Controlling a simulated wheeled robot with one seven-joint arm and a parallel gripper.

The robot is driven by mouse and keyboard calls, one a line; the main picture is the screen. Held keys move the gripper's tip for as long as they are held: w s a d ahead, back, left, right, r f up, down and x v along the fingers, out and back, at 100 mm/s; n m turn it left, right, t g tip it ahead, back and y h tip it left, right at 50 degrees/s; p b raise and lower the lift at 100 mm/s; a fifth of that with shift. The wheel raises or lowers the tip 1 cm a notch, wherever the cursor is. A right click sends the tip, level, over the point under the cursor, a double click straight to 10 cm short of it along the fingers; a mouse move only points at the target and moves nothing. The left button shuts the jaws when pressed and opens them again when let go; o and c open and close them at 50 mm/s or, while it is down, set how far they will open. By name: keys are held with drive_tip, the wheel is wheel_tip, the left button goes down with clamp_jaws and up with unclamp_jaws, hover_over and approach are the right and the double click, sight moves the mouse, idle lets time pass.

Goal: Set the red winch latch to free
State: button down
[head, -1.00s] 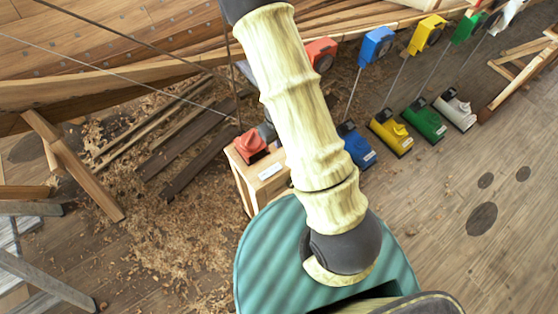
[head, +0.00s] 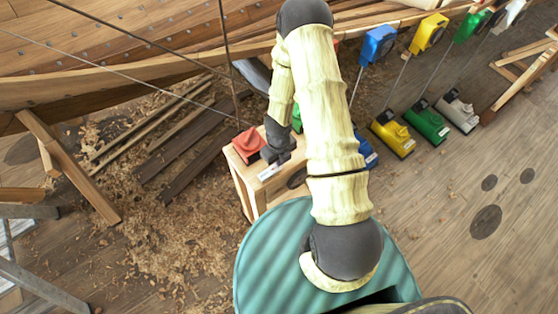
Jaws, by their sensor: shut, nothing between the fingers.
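The red winch (head: 247,146) sits on top of a small wooden stand (head: 244,188) left of my arm. Its latch is too small to tell apart, and its setting cannot be read. My gripper (head: 268,158) is shut and empty. It points down just right of the red winch, over the stand's top by a white label (head: 267,173). I cannot tell whether it touches the winch. The upper red block by the hull is almost wholly hidden behind my arm.
Blue (head: 368,153), yellow (head: 392,136), green (head: 427,122) and white (head: 458,110) winches stand on the floor to the right. Taut lines run up from them to coloured blocks. The hull (head: 140,70) is behind. Planks (head: 185,160) and shavings lie left; the right floor is open.

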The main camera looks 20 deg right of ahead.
drive_tip(key=shift+f, duration=0.2)
drive_tip(key=shift+d+f+b, duration=0.1)
drive_tip(key=shift+f+b, duration=0.4)
drive_tip(key=shift+r, duration=0.1)
drive_tip(key=shift+r+p, duration=0.7)
drive_tip(key=shift+r, duration=0.1)
drive_tip(key=shift+w+d+r+p, duration=0.1)
drive_tip(key=shift+r+p, duration=0.3)
drive_tip(key=shift+r, duration=0.1)
drive_tip(key=d+r+p, duration=0.3)
drive_tip(key=r+p, duration=0.2)
drive_tip(key=r, duration=0.7)
drive_tip(key=shift+w+r, duration=0.25)
drive_tip(key=shift+w, duration=0.2)
